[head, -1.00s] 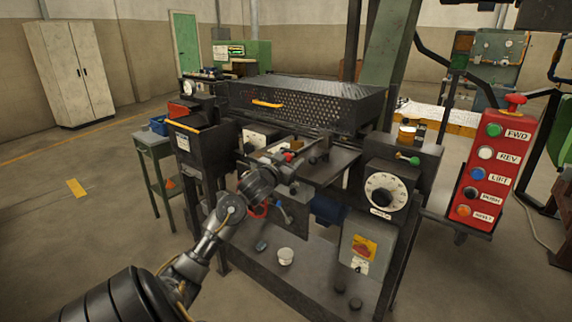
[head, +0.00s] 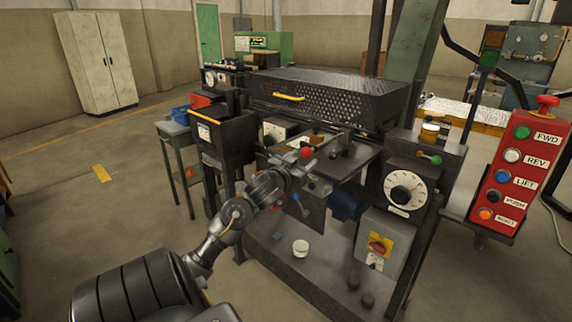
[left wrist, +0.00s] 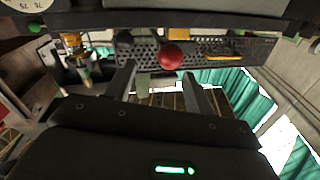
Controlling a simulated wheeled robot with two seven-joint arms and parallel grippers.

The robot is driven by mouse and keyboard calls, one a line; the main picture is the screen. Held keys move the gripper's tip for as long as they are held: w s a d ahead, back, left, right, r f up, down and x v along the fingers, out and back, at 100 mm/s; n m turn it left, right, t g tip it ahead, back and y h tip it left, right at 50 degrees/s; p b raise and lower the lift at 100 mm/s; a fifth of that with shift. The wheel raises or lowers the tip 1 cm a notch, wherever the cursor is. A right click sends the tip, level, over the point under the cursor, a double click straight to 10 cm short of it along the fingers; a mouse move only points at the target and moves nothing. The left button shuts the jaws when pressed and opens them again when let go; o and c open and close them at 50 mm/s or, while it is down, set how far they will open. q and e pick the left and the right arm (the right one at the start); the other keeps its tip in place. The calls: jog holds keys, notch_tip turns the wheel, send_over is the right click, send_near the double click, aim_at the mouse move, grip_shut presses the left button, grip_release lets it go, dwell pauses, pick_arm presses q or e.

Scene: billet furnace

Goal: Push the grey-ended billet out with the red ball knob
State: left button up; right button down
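The red ball knob (head: 306,152) shows at the front of the furnace machine, right by the tips of my left gripper (head: 313,162). In the left wrist view the red ball (left wrist: 170,56) lies just past and between the two fingertips of the left gripper (left wrist: 159,70). The fingers are apart, with no grip on the knob. Whether the fingertips touch the ball cannot be told. I cannot make out the grey-ended billet in either view. My right gripper is not in view.
The furnace's perforated black cover (head: 330,92) stands behind the knob. A white dial (head: 404,190) is on the right of the machine. A red button box (head: 517,165) stands further right. Floor at the left is clear.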

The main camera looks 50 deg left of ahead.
pick_arm(q)
jog(key=p+v, duration=0.4)
jog(key=v, duration=0.6)
dwell(0.5)
jog(key=shift+w+a+f, duration=0.1)
jog(key=shift+p, duration=0.5)
dwell(0.3)
